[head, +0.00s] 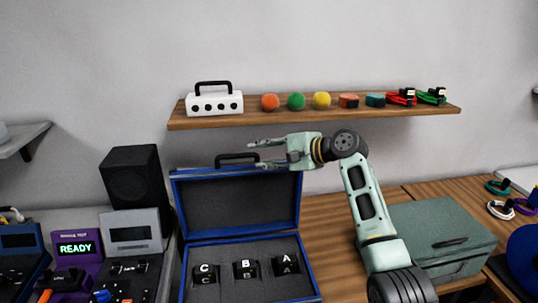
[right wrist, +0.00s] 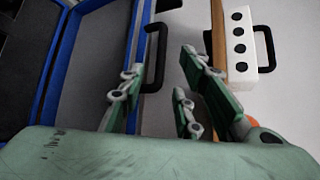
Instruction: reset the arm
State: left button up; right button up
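My right arm rises from the lower right in the head view, bent at the elbow. Its green gripper (head: 262,154) points left, above the upper edge of the open blue case's lid (head: 236,205), just below the shelf. The fingers are spread apart with nothing between them. In the right wrist view the same gripper (right wrist: 160,85) shows its fingers apart and empty, with the case's black handle (right wrist: 155,60) beyond them; I cannot tell whether they touch. My left gripper is not in view.
The case contains black lettered blocks (head: 245,269). A black speaker (head: 134,178) and consoles stand left; a green box (head: 440,235) stands right.

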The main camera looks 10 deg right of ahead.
jog(key=shift+v, duration=0.8)
jog(key=shift+a+f, duration=0.1)
